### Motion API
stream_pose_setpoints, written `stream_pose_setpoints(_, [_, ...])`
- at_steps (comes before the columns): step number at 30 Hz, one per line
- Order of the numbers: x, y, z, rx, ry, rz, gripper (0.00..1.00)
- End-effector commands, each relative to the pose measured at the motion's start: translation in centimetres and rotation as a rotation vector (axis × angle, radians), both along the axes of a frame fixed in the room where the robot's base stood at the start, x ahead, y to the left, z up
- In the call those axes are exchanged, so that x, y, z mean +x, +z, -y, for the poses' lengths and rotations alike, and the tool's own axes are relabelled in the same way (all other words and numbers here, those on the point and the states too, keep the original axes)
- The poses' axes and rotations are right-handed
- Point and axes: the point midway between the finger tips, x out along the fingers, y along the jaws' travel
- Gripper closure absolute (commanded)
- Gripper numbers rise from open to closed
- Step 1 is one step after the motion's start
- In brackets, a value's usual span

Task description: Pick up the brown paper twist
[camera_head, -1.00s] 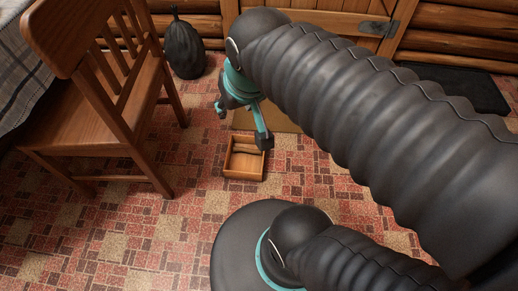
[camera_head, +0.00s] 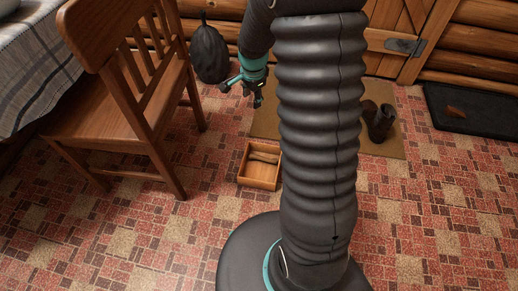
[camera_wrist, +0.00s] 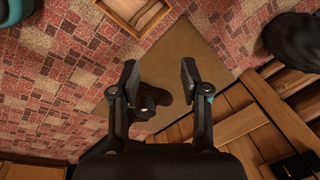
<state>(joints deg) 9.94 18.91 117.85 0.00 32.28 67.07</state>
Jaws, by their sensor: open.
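A small brown piece (camera_head: 455,111) lies on the black mat at the far right of the head view; it may be the paper twist, but it is too small to tell. A pale tan, elongated thing (camera_head: 264,157) lies in a small open wooden box (camera_head: 259,174) on the floor; I cannot tell what it is. My gripper (camera_head: 241,94) is open and empty, above the floor behind the box. In the wrist view my gripper (camera_wrist: 159,75) has its fingers wide apart, with the tan mat and a dark boot beyond them.
A wooden chair (camera_head: 112,128) and a cloth-covered table (camera_head: 30,75) stand at left. A black sack (camera_head: 209,53) stands behind my gripper. Dark boots (camera_head: 380,121) stand on the tan mat (camera_head: 397,145). A black mat (camera_head: 470,108) lies by the log wall. Front floor is clear.

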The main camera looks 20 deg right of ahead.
Motion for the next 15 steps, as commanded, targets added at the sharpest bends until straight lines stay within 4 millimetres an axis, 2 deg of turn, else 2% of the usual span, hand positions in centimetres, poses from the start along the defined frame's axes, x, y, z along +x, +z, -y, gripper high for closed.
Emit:
stream_pose_setpoints(1, [0.7,-2.3,0.6,0.012,-0.058,-0.019,0.54])
stream_pose_setpoints(6, [2.6,-9.2,2.5,0.050,-0.272,-0.061,0.54])
stream_pose_setpoints(10, [3.3,-15.0,3.8,0.072,-0.436,-0.093,0.54])
stream_pose_setpoints(15, [3.3,-22.2,5.3,0.095,-0.637,-0.129,0.54])
